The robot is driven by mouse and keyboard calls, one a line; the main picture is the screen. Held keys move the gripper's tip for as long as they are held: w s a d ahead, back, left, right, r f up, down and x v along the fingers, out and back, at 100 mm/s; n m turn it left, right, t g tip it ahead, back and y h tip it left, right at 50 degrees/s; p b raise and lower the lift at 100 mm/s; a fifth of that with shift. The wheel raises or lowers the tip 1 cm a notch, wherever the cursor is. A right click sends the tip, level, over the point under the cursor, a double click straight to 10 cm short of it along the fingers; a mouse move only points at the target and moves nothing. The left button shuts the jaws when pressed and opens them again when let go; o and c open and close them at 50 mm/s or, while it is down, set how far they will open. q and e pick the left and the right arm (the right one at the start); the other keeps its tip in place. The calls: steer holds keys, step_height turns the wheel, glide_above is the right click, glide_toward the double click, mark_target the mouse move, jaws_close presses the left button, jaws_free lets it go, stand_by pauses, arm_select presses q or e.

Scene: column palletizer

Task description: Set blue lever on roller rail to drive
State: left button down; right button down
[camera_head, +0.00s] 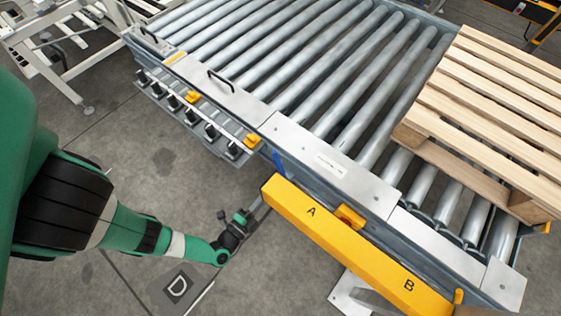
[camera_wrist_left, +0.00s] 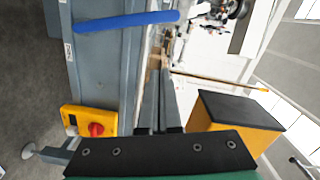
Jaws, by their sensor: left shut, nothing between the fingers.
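The blue lever (camera_head: 278,163) is on the side of the roller rail (camera_head: 330,165), just left of the yellow beam marked A and B. In the left wrist view the blue lever (camera_wrist_left: 125,22) is a long bar lying nearly crosswise near the top, against the grey rail side. My left gripper (camera_head: 263,207) is below the lever in the head view, beside the beam's left end. Its fingers (camera_wrist_left: 163,75) are together and empty, apart from the lever. My right gripper is in neither view.
The yellow beam (camera_head: 335,232) is close to my left gripper. A yellow switch box with a red knob (camera_wrist_left: 95,129) shows in the left wrist view. A wooden pallet (camera_head: 490,110) sits on the rollers at right.

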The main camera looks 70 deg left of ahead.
arm_select(q)
steer(key=b, duration=0.8)
glide_above(280, 168)
steer(key=v, duration=0.2)
steer(key=f, duration=0.1)
steer(key=shift+s+d, duration=0.1)
steer(key=shift+d, duration=0.1)
